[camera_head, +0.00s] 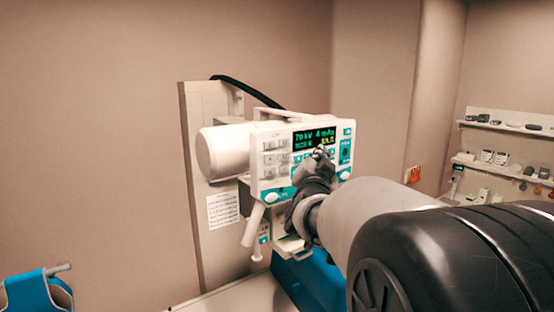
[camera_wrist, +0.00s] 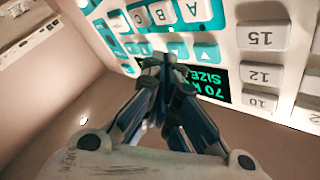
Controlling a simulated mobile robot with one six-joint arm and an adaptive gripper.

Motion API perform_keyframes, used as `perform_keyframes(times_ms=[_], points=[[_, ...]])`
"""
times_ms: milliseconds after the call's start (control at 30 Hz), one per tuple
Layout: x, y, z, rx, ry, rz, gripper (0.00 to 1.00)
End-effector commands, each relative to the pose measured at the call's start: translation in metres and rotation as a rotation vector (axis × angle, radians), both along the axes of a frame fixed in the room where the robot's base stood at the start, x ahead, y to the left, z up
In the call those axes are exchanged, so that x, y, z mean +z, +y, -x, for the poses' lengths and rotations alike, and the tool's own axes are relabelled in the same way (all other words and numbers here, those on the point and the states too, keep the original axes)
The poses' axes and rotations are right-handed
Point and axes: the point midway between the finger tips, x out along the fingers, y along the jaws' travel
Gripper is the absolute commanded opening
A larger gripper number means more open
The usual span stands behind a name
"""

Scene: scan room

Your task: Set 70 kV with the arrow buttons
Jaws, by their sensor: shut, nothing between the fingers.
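The control panel (camera_head: 262,153) is on the front of a white wall-mounted unit. Its display (camera_head: 316,138) is lit; it appears upside down in the wrist view (camera_wrist: 213,82), where it reads 70 kV with SIZE on the line below. Teal arrow buttons (camera_wrist: 206,52) lie beside the display in the wrist view. My gripper (camera_head: 321,153) is shut and empty, its fingertips at the panel just below the display. In the wrist view the fingertips (camera_wrist: 160,60) are by the arrow row and hide part of it. I cannot tell whether they touch a button.
Numbered white keys (camera_wrist: 261,36) and lettered keys (camera_wrist: 168,15) surround the arrows. A white cylinder (camera_head: 222,150) sticks out left of the panel. A blue holder (camera_head: 38,291) is at lower left. Wall shelves (camera_head: 505,127) with small items are at far right.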

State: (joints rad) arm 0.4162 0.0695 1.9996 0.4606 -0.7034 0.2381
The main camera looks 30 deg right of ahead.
Motion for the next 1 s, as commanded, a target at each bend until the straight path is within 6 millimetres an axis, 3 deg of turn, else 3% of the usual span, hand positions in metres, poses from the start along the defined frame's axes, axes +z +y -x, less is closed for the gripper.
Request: perform_keyframes(times_ms=[533,1000], points=[[-0.001,-0.001,0.012,-0.001,-0.001,0.000,0.00],[-0.002,-0.005,0.056,-0.001,-0.001,0.001,0.00]])
